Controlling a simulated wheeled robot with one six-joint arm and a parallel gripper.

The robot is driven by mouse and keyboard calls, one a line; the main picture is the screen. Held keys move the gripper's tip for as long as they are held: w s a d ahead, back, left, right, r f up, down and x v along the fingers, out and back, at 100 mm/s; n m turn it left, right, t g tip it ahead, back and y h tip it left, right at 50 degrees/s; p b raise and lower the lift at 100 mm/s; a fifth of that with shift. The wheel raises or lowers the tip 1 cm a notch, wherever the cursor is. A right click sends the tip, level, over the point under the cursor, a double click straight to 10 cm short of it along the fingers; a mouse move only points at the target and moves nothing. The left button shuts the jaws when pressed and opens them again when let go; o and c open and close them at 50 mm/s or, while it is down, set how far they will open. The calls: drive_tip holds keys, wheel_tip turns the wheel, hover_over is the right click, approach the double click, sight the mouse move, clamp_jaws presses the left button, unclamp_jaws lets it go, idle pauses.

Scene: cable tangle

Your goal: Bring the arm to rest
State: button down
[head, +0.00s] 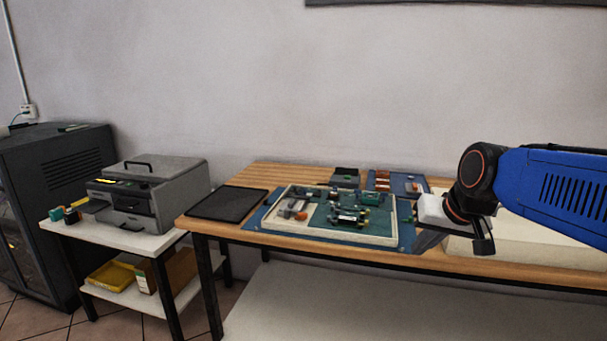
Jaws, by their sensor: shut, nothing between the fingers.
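My arm (560,188), with a blue link and a dark wrist, reaches in from the right edge.
The wooden table (262,173) carries a black mat (227,203), a cream-framed board (290,228) with electronic parts, and a small blue tray (408,180). A grey machine (180,180) stands on a white side table (110,235) at left. A dark cabinet (60,190) stands at far left.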

drive_tip(key=s+d+f, duration=0.1)
drive_tip(key=s+f, duration=0.4)
drive_tip(key=s, duration=0.4)
drive_tip(key=s+d+f+n+g+h, duration=0.1)
drive_tip(key=s+d+f, duration=0.1)
drive_tip(key=s+f, duration=0.4)
drive_tip(key=s, duration=0.3)
drive_tip(key=shift+n+h, duration=0.3)
drive_tip(key=shift+d+r, duration=0.1)
idle(0.5)
